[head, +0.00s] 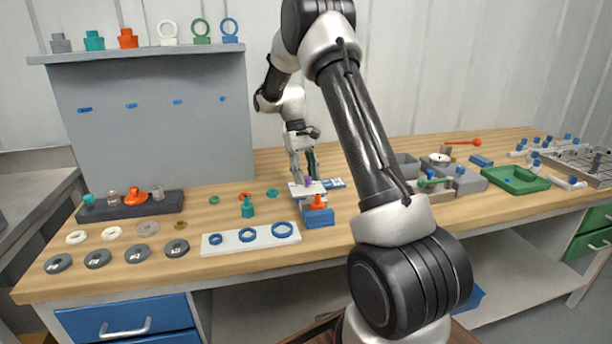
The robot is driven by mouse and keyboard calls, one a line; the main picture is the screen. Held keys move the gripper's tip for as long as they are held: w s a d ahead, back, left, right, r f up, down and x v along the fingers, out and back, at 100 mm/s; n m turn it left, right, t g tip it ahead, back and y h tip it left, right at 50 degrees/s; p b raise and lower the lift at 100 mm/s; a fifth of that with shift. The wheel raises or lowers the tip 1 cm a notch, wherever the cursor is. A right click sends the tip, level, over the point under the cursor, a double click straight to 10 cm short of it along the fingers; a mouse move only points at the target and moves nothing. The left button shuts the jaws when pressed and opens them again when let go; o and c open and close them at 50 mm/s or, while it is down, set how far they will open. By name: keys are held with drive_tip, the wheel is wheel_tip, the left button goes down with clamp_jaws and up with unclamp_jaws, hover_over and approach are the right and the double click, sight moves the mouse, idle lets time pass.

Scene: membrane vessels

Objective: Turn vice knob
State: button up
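My gripper (304,174) points down at the middle of the bench in the head view. Its fingertips are just above or at a small pale fixture (304,190) with a purple piece (308,181) on it. The fingers are small here, and I cannot tell their gap or whether they touch the purple piece. A blue block (319,218) with an orange knob-like part (318,202) stands at the near side of this fixture. A grey vice-like device (437,162) with a green part (432,181) stands farther right. I cannot tell for sure which part is the vice knob.
A white plate with blue rings (232,247) lies at the front edge. A teal fitting (247,208) stands left of the fixture. A dark rack (120,209) and several discs are at left. A green tray (515,180) is at right. My arm hides some of the bench.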

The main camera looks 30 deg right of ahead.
drive_tip(key=shift+o, duration=0.5)
drive_tip(key=v, duration=1.2)
drive_tip(key=shift+w, duration=0.1)
